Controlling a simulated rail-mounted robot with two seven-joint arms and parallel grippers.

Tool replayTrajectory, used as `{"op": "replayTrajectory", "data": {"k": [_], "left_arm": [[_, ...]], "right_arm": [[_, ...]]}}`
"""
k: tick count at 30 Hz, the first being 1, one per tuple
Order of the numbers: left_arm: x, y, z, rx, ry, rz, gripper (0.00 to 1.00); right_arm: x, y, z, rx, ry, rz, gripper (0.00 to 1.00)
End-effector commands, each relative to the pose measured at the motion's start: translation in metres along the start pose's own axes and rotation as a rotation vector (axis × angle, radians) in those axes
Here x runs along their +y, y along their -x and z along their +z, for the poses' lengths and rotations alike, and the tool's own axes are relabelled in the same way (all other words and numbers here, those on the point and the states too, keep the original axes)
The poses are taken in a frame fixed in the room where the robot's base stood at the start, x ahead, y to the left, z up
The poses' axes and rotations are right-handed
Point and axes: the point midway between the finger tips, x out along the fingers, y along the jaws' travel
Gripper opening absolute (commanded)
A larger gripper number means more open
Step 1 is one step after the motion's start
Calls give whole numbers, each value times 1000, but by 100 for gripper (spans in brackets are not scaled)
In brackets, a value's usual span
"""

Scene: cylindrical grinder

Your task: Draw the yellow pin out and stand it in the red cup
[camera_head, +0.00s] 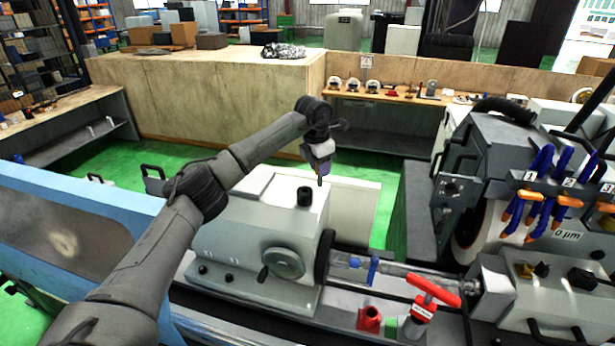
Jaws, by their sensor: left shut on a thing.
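My left gripper (319,165) hangs in the air above the grey headstock, pointing down. It is shut on a small thin thing, seemingly the yellow pin (320,181), whose short dull orange-brown end shows below the fingers. The rest of it is hidden by the gripper. The red cup (369,320) stands on the machine bed at the lower middle, in front of and below the gripper, well apart from it. My right gripper is not in view.
A green block (391,327) stands beside the red cup. A red-handled lever (432,290) rises just right of them. Blue clamps (373,270) sit on the shaft behind the cup. The grey headstock (253,230) and the grinding wheel housing (500,160) flank the work area.

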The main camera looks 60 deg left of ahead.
Motion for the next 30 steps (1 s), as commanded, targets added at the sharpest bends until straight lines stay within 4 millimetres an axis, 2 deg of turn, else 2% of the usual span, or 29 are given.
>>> {"op": "replayTrajectory", "data": {"k": [6, 12, 20, 30], "left_arm": [[-28, 18, 29, -3, -1, -1, 2], [-44, 29, 46, -2, 0, -1, 2], [-51, 40, 55, -1, 1, 0, 2], [-52, 54, 57, 0, 0, 0, 2]], "right_arm": [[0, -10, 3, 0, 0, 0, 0], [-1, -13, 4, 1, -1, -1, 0], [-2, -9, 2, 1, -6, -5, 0], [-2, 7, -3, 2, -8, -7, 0]]}}
